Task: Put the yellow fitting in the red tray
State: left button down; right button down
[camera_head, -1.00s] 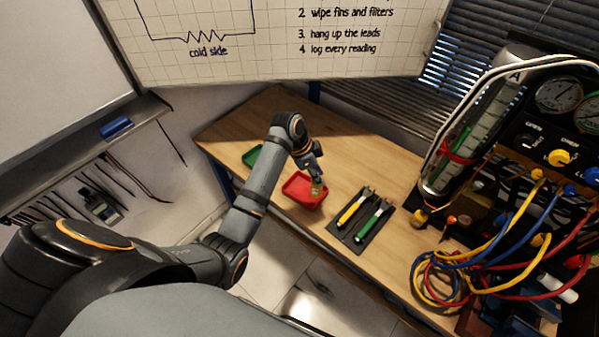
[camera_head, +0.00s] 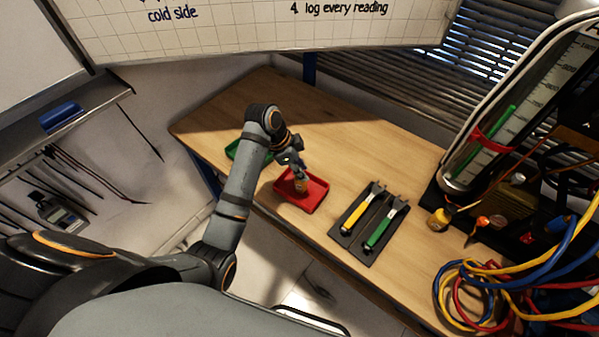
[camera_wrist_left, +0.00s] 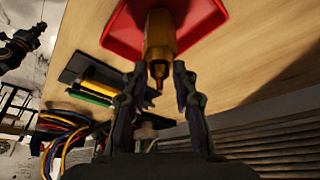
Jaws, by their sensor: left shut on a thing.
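My left gripper (camera_head: 300,172) is shut on the yellow fitting (camera_head: 301,186), a small yellow-brown piece held over the red tray (camera_head: 319,193). In the left wrist view the fitting (camera_wrist_left: 160,45) sits between the two fingertips of my left gripper (camera_wrist_left: 160,75), with the red tray (camera_wrist_left: 208,24) behind it. Whether the fitting touches the tray floor cannot be told. My right gripper is not in view.
A green tray (camera_head: 236,150) lies behind my left arm, partly hidden. A dark mat (camera_head: 362,243) with a yellow-handled tool (camera_head: 355,214) and a green-handled tool (camera_head: 379,233) lies right of the red tray. Coiled hoses (camera_head: 470,290) lie farther right. The bench's back area is bare.

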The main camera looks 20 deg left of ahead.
pick_arm(q)
jog(key=shift+w+d+f, duration=0.15)
jog(key=shift+f, duration=0.05)
jog(key=shift+r, duration=0.15)
jog(key=shift+s, duration=0.25)
jog(key=c, duration=1.4)
grip_release()
jog(key=shift+s, duration=0.1)
jog(key=o, duration=0.3)
jog(key=shift+o, duration=0.2)
jog(key=shift+a+r, duration=0.2)
jog(key=shift+r, duration=0.2)
jog(key=p+v, duration=0.3)
jog(key=v, duration=0.8)
jog(key=shift+r+p, duration=0.2)
jog(key=shift+p, duration=0.2)
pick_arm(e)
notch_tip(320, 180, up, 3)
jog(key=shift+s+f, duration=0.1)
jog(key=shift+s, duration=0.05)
